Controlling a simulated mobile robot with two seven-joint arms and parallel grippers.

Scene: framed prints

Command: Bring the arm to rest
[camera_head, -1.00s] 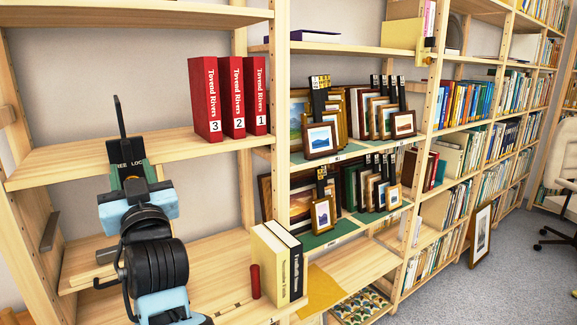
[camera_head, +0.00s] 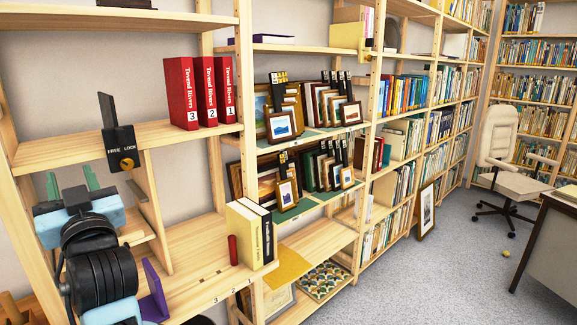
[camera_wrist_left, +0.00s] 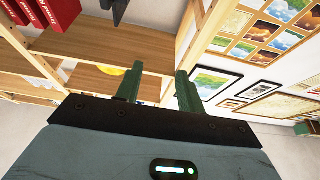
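My left gripper (camera_head: 71,180) is at the left of the head view, in front of the shelf bay below the red binders. Its two green fingers stand apart with nothing between them. In the left wrist view the gripper (camera_wrist_left: 158,80) also shows both fingers spread and empty. My right gripper is in neither view.
A black FREE LOCK plate (camera_head: 120,150) with a yellow knob is on the shelf edge close by. Red binders (camera_head: 205,95) stand above. Upright books (camera_head: 245,235), a red cylinder (camera_head: 233,250) and a purple object (camera_head: 154,288) are lower. Open floor (camera_head: 440,270) lies right.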

